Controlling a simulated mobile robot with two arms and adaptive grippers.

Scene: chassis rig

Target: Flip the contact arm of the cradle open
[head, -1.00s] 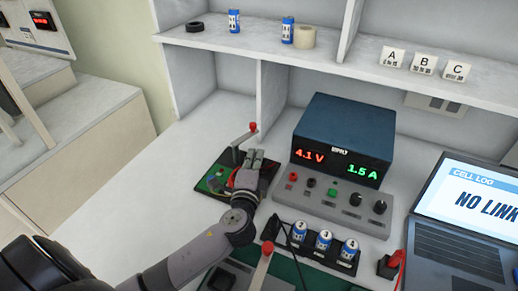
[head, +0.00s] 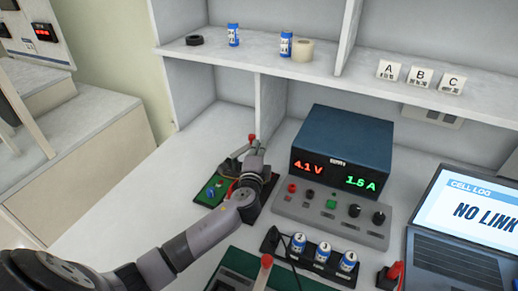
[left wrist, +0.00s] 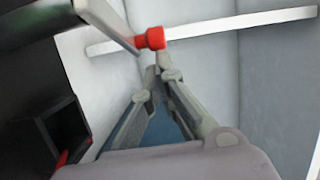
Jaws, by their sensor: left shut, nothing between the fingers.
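The cradle (head: 206,197) is a dark base with a green board and wires, on the white bench left of the power supply. Its contact arm (head: 237,152) is a grey bar with a red knob (head: 251,137) at the end, raised above the base. My left gripper (head: 258,147) is shut and empty, with its fingertips close to the knob. In the left wrist view the red knob (left wrist: 150,38) shows just beyond the shut fingertips (left wrist: 156,76); I cannot tell whether they touch. My forearm and gripper hide part of the cradle. My right gripper is not in view.
The blue power supply (head: 345,145) stands right of the cradle. A holder with several blue cells (head: 320,252) and another red-knobbed lever (head: 264,270) are in front. A laptop (head: 460,225) is at right. The shelf (head: 260,62) overhangs the bench behind.

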